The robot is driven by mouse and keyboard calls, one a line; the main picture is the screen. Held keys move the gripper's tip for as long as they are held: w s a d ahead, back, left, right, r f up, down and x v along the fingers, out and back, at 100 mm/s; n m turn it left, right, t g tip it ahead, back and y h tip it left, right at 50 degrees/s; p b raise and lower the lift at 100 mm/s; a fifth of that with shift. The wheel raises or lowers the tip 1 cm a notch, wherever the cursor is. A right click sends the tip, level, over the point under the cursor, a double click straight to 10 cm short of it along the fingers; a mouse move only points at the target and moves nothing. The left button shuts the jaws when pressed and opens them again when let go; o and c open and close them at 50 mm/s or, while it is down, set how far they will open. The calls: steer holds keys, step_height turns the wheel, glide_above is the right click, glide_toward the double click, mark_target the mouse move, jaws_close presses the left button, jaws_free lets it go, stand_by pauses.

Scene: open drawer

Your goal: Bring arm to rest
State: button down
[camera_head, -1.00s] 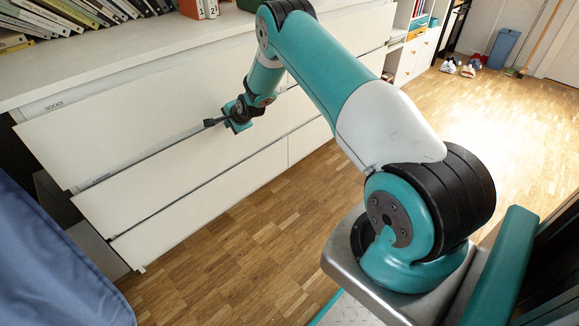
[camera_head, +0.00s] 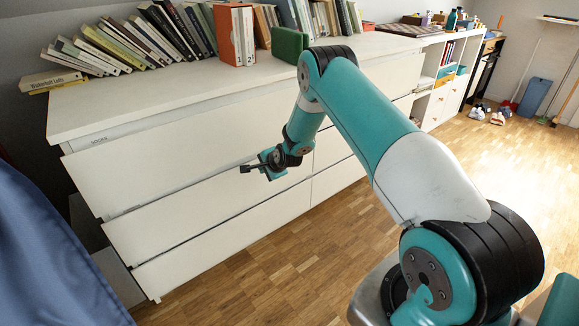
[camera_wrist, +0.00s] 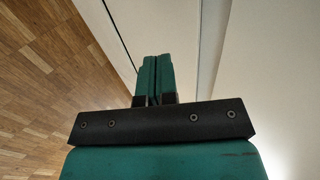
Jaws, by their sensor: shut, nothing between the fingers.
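My gripper (camera_head: 256,168) is at the end of my teal and white arm, which is bent and reaches toward the front of the white dresser (camera_head: 200,120). In the wrist view my gripper (camera_wrist: 153,75) shows its two teal fingers together, with nothing between them. The dresser fronts (camera_wrist: 190,40) are beside the fingers in that view; I cannot tell the exact gap. The top left drawer (camera_head: 190,142) appears to stand out a little from the dresser body.
Books (camera_head: 160,30), orange-red binders (camera_head: 234,35) and a green box (camera_head: 289,44) stand on the dresser top. A blue cloth (camera_head: 50,260) hangs at the left. Wooden floor (camera_head: 300,260) is clear in front of the dresser.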

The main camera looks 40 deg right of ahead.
steer(key=p+v, duration=0.1)
steer(key=v, duration=0.8)
steer(key=shift+p, duration=0.35)
steer(key=s+a+r+n+g+y, duration=0.2)
steer(key=s+a+r+n, duration=0.5)
steer(key=a+r, duration=0.35)
steer(key=s+a+r+n+g+y, duration=0.3)
steer(key=s+a+r+n, duration=0.35)
steer(key=a+r, duration=0.45)
steer(key=s+a+r+n+g, duration=0.25)
steer(key=s+n, duration=0.35)
steer(key=s, duration=0.5)
steer(key=s+a+r+n+g, duration=0.2)
steer(key=s+a+r+n, duration=0.25)
steer(key=s, duration=0.75)
step_height(320, 180, up, 25)
steer(key=n+p, duration=0.1)
steer(key=p, duration=2.4)
steer(key=shift+s+d+h+p, duration=0.2)
steer(key=shift+d+h+p, duration=0.15)
steer(key=shift+d+h, duration=0.05)
